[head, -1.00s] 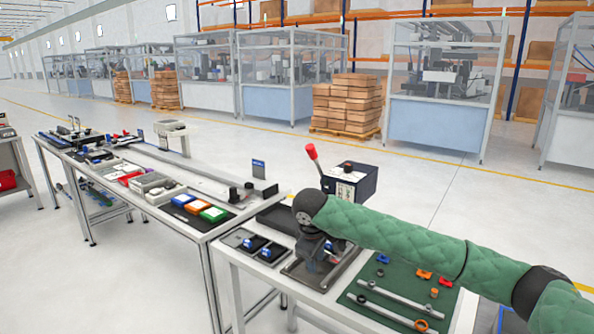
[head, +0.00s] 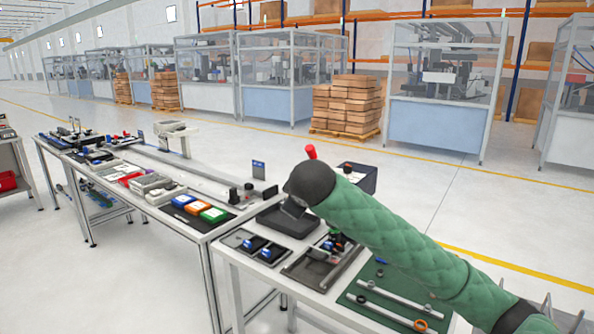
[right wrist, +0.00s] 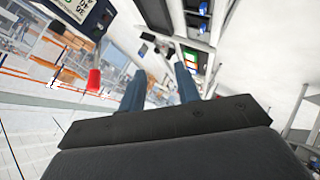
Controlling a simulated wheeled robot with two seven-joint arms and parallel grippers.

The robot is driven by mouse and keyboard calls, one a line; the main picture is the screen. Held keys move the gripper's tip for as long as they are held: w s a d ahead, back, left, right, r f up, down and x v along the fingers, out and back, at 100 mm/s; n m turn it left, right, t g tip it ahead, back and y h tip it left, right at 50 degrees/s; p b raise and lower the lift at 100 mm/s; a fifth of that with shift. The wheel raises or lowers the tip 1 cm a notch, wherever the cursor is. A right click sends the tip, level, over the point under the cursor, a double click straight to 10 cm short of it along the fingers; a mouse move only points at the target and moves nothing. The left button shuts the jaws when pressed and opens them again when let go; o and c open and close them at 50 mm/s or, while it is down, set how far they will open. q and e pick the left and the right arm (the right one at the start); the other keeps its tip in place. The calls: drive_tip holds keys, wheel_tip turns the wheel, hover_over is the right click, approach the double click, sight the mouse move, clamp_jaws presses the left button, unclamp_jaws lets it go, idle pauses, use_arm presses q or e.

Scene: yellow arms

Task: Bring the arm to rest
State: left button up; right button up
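My right arm (head: 400,232), in a green quilted sleeve, comes in from the lower right of the head view. Its dark wrist end (head: 309,183) is above the near table, in front of the dark box with the red-knobbed lever. My right gripper (right wrist: 160,88) shows in the right wrist view with two blue fingers apart and nothing between them. In the head view the wrist largely hides this gripper. My left arm and gripper are not in view.
The near table (head: 232,262) holds a black tray (head: 287,221), small trays with blue parts and a green mat with rods. The red knob (head: 311,152) stands just behind my wrist; it also shows in the wrist view (right wrist: 94,80).

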drive_tip(key=s+d+f+m+g, duration=0.1)
drive_tip(key=s+d+f+m, duration=0.2)
drive_tip(key=s+d+f, duration=0.55)
drive_tip(key=s+d+f+m+g, duration=0.15)
drive_tip(key=s+f, duration=0.35)
drive_tip(key=f, duration=0.8)
drive_tip(key=s+d+f+m, duration=0.4)
drive_tip(key=s+f, duration=0.2)
drive_tip(key=f, duration=0.4)
drive_tip(key=s+f+g, duration=0.3)
drive_tip(key=s+f, duration=0.8)
drive_tip(key=s, duration=0.3)
drive_tip(key=s+d+f+m+g, duration=0.1)
drive_tip(key=s+f+g, duration=0.2)
drive_tip(key=s+f, duration=0.7)
drive_tip(key=s, duration=0.4)
drive_tip(key=shift+s+d+f+g+h, duration=0.2)
drive_tip(key=shift+d+f+g+h, duration=0.1)
drive_tip(key=shift+f+g, duration=0.05)
